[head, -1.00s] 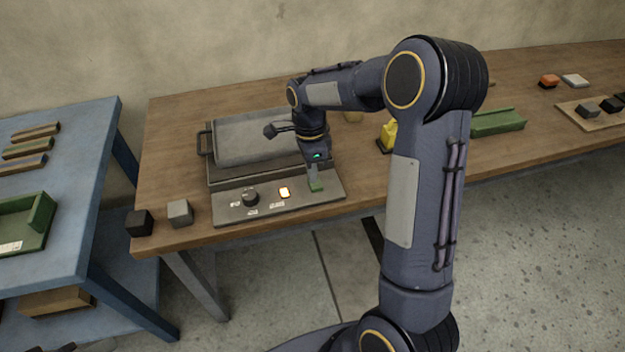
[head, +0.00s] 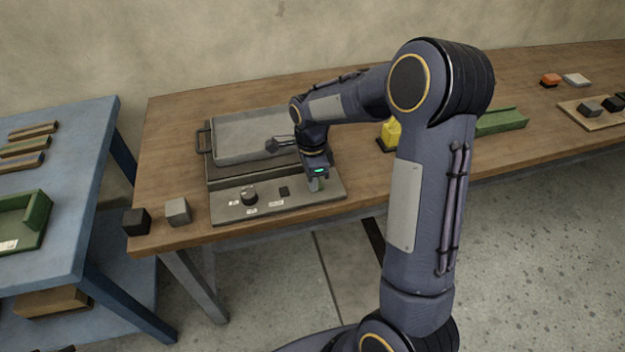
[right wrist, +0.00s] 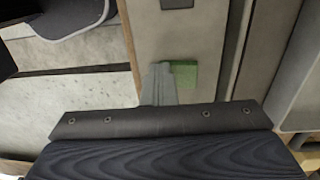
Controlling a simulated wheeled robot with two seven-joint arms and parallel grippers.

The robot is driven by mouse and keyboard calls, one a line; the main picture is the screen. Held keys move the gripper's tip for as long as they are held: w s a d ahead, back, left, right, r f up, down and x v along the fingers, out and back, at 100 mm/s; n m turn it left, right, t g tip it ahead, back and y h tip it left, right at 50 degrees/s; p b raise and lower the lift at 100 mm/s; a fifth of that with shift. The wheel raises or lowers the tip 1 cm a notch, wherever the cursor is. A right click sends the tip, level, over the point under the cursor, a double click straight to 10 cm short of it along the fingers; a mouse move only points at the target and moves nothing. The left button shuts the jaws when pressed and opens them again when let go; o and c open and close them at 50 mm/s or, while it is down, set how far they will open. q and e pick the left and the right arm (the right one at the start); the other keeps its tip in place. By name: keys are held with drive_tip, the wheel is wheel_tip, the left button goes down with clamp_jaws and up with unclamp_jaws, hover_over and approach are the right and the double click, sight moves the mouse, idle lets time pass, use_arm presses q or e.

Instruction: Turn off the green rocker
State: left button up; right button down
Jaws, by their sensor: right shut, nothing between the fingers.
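The green rocker (head: 321,183) sits at the right end of the grey control panel (head: 228,212) on the front of the machine. My right gripper (head: 314,186) is shut and empty, with its fingertips right at the rocker and partly covering it. In the right wrist view the closed fingertips (right wrist: 160,76) are beside the green rocker (right wrist: 184,75) and overlap its edge; I cannot tell whether they touch. The small square lamp (head: 284,191) on the panel is dark. My left gripper is not in view.
A black knob (head: 250,196) is on the panel, left of the lamp. A grey cube (head: 178,211) and a black cube (head: 136,222) stand left of the machine. A yellow object (head: 390,134) and a green tray (head: 500,121) are farther right on the wooden table.

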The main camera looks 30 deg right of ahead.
use_arm(q)
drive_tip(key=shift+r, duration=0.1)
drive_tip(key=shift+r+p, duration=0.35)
drive_tip(key=shift+p, duration=0.1)
use_arm(e)
drive_tip(key=shift+w+d+r, duration=0.15)
drive_tip(key=shift+w+r, duration=0.05)
drive_tip(key=shift+w, duration=0.55)
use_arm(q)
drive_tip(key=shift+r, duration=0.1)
use_arm(e)
drive_tip(key=shift+r, duration=0.1)
